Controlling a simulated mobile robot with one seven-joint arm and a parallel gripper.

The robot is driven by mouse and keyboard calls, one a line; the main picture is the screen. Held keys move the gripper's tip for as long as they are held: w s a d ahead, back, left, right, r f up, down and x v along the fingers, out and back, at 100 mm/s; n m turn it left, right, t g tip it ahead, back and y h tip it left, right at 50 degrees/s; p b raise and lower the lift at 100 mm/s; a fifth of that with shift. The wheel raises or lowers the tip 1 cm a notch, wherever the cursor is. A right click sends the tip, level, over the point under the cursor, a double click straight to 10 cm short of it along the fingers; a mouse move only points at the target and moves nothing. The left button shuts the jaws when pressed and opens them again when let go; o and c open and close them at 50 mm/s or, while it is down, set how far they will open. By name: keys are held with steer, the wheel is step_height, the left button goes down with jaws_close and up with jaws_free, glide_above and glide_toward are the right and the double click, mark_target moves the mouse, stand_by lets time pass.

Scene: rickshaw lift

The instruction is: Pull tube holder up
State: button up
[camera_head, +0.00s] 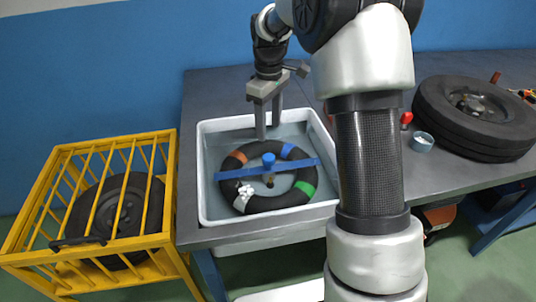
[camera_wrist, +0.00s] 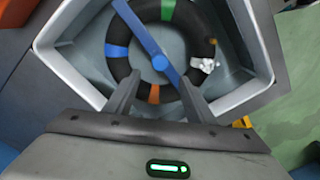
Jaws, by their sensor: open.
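The tube holder is a blue bar (camera_head: 231,171) with a blue knob (camera_head: 268,159) at its middle. It lies across a black tube (camera_head: 263,204) with red, blue, green and white bands. The tube rests in a white basin (camera_head: 207,212) set in the table. In the wrist view the holder (camera_wrist: 147,38) crosses the tube (camera_wrist: 196,29) slantwise, with the knob at its centre. My gripper (camera_head: 268,136) points down above the far side of the tube. Its two fingers (camera_wrist: 155,98) are apart, with nothing between them touching either one.
The grey table (camera_head: 433,188) surrounds the basin. A yellow cage (camera_head: 28,226) holding a tyre stands at the left. A blue wall is behind.

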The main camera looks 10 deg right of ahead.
mark_target(269, 156)
step_height(269, 156, down, 11)
steer(key=shift+r+b, duration=0.1)
steer(key=shift+b, duration=0.75)
